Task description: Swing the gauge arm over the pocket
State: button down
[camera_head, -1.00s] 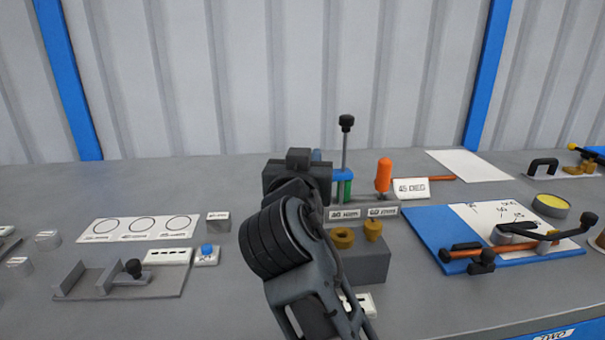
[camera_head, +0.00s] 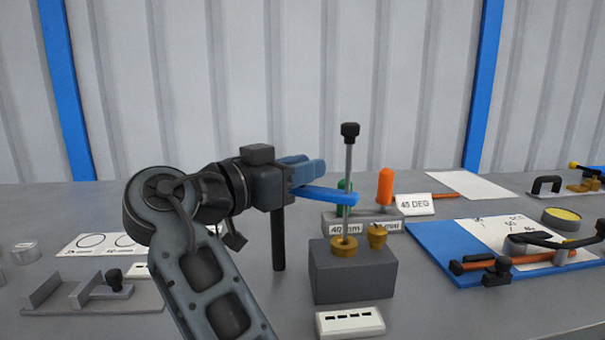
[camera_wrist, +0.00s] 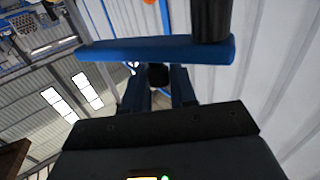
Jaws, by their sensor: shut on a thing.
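My gripper (camera_head: 305,175) is shut on a blue bar (camera_head: 330,196), which I take to be the gauge arm. The bar reaches right from the jaws, and its tip meets a thin upright rod (camera_head: 348,165) with a black knob. The rod's foot appears at a brass ring (camera_head: 343,247) on a grey block (camera_head: 352,275); I take the ring to be the pocket. In the wrist view the blue bar (camera_wrist: 150,50) crosses between my fingertips, with a black cylinder (camera_wrist: 210,20) at its right end. A black post (camera_head: 279,240) shows below my gripper; its foot's contact is unclear.
A second brass piece (camera_head: 377,236) is on the block. Behind stand an orange peg (camera_head: 385,187) and a partly hidden green one. A "45 DEG" sign (camera_head: 416,204) and a blue board (camera_head: 440,245) lie right. A white label plate (camera_head: 350,321) is in front.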

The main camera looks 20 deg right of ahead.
dwell(0.5)
jog(key=c, duration=1)
grip_release()
jog(key=shift+c, duration=0.2)
jog(key=shift+a, duration=0.15)
jog(key=v, duration=0.7)
jog(key=shift+a, duration=0.3)
